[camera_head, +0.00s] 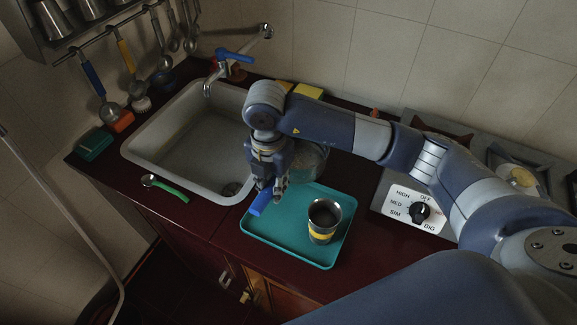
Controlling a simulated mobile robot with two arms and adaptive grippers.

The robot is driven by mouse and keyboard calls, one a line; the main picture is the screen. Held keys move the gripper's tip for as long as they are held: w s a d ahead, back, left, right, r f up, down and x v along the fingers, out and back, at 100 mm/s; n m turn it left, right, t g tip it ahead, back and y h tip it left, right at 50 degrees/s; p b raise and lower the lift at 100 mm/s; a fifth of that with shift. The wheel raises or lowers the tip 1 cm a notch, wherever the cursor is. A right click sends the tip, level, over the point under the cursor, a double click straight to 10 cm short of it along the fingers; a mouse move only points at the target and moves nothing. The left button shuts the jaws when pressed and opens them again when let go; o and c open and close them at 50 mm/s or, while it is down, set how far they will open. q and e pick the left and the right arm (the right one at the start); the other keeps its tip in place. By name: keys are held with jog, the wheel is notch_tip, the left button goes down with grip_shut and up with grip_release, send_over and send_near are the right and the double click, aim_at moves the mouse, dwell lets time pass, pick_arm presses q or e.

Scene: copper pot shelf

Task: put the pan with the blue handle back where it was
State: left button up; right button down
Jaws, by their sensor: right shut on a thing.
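My right gripper (270,190) points down over the left part of the teal tray (290,254). It is shut on the blue handle of the pan, and the handle's end (260,204) sticks out at the lower left. A dark grey rounded body (312,160), seemingly the pan's bowl, shows behind the gripper, partly hidden by my arm. I cannot tell whether the pan touches the tray. My left gripper is not in view.
A metal cup (324,217) with a yellow band stands on the tray. The sink (160,135) is at left, with a green-handled spoon (165,188) at its front edge. Utensils hang on a rail at upper left. A stove with a dial (420,211) is at right.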

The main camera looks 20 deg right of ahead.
jog(key=w+d+p, duration=0.1)
jog(key=w+d, duration=0.3)
jog(key=shift+w+d+f+p, duration=0.15)
jog(key=shift+w+d+p, duration=0.15)
jog(key=shift+w+f, duration=0.1)
jog(key=shift+f, duration=0.05)
notch_tip(320, 180, down, 3)
jog(key=shift+r+p, duration=0.1)
jog(key=shift+p, duration=0.8)
jog(key=shift+f, duration=0.4)
jog(key=c, duration=1.4)
grip_release()
